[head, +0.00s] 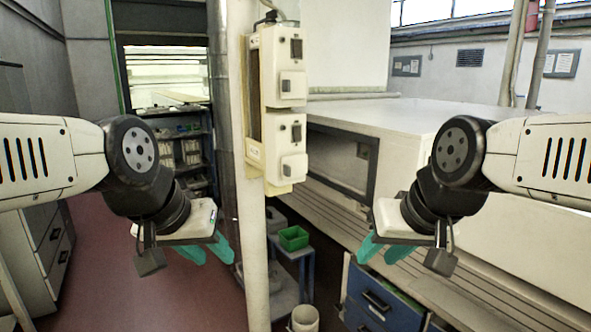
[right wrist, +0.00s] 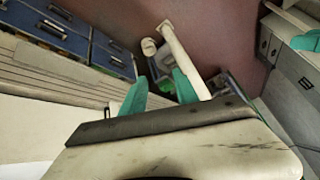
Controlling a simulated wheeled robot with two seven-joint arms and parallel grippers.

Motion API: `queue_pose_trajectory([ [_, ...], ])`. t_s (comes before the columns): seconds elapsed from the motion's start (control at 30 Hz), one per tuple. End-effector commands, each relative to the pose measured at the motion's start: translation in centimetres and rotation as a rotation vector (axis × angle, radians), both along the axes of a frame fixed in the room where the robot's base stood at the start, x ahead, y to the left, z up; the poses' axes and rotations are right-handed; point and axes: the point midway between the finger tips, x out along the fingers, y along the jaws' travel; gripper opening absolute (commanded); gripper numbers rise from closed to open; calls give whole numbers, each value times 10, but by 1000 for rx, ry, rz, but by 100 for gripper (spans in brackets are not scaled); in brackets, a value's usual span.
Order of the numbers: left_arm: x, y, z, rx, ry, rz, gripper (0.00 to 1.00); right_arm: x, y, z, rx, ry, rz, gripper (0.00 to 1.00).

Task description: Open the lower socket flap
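Two pale socket boxes sit one above the other on a post in the head view. The lower socket box (head: 276,147) has a dark switch and, below it, the lower socket flap (head: 293,167), which looks closed. The upper socket box (head: 282,65) has a similar flap (head: 292,86), also looking closed. My left gripper (head: 208,252) is open and empty, below and left of the boxes. My right gripper (head: 384,252) is open and empty, below and right of them. Its teal fingers stand apart in the right wrist view (right wrist: 160,92). Neither gripper touches a box.
The pale post (head: 257,235) stands between my arms. A long white bench housing (head: 420,125) is behind my right arm, with blue drawers (head: 382,300) below. A green bin (head: 294,238) rests on a small stand behind the post. The red floor at left is clear.

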Motion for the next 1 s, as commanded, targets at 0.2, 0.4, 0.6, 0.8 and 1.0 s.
queue_pose_trajectory([
  [0.2, 0, 0, 0, 0, 0, 0, 36, 29, -4, 0, -24, -59, -10, 33],
  [0.4, 0, 0, 0, 0, 0, 0, 36, 127, -5, 6, -88, -305, 4, 33],
  [0.6, 0, 0, 0, 0, 0, 0, 36, 214, 26, 16, -75, -600, 108, 33],
  [0.8, 0, 0, 0, 0, 0, 0, 36, 256, 77, 22, 48, -849, 244, 33],
  [1.0, 0, 0, 0, 0, 0, 0, 36, 262, 109, 27, 165, -981, 322, 33],
])
